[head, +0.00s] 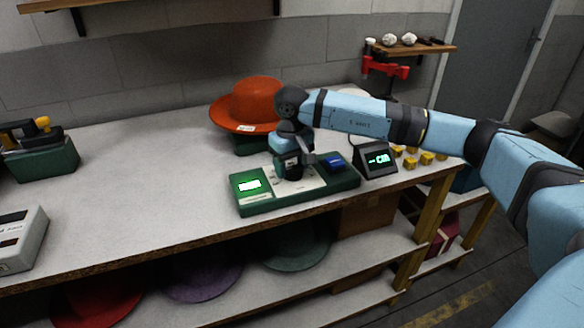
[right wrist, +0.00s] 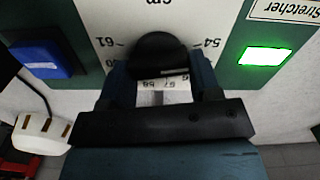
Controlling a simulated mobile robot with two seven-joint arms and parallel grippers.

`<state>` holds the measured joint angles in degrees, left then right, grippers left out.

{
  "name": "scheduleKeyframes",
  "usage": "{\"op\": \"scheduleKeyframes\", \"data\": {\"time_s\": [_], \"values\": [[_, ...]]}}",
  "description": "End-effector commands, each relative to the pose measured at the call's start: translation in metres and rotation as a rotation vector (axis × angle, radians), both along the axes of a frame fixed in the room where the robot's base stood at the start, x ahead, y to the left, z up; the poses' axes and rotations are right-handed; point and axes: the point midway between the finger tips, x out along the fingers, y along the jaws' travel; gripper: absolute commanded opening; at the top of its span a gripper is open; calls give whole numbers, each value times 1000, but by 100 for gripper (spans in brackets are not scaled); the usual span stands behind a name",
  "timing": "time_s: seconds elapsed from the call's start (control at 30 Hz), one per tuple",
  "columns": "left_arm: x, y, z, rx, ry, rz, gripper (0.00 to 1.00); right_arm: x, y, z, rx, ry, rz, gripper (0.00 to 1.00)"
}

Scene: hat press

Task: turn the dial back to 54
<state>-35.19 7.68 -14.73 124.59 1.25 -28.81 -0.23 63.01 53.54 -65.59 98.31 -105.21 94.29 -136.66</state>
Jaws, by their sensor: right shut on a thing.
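The green control panel (head: 258,205) lies on the bench, with a pale face in its middle. Its dial is a black knob (right wrist: 155,48) in the right wrist view, on a white scale (right wrist: 118,18) with 61 at left and 54 at right, both upside down. A pale mark shows on the knob's lower right side; I cannot tell its exact reading. My right gripper (head: 293,172) reaches down over the panel, hiding the dial in the head view. Its fingers (right wrist: 160,74) are shut on the knob from both sides. My left gripper is out of view.
The panel has a lit green screen (head: 249,184) and a blue button (head: 333,161). A small dark display (head: 377,159) stands beside it, its digits too small to read. An orange hat (head: 250,103) sits behind.

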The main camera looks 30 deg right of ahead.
Motion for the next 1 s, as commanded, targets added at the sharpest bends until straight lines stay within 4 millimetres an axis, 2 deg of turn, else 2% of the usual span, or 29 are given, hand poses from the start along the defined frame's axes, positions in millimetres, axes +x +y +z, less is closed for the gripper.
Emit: {"op": "scheduleKeyframes", "data": {"time_s": [0.3, 0.73, 0.77, 0.83, 0.87, 1.0], "values": [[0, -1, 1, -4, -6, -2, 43, 0, 0, 0, 0, -1, 80, 34], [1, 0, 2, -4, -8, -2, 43, 0, 1, 1, 0, -1, 87, 34], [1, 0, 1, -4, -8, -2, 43, 0, 1, 1, 0, -1, 87, 64], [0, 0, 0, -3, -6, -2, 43, 0, 1, 1, 0, -1, 87, 80], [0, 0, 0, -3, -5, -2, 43, 0, 1, 1, 0, -1, 87, 83], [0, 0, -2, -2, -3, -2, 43, 0, 0, 0, 0, 0, 86, 83]]}}
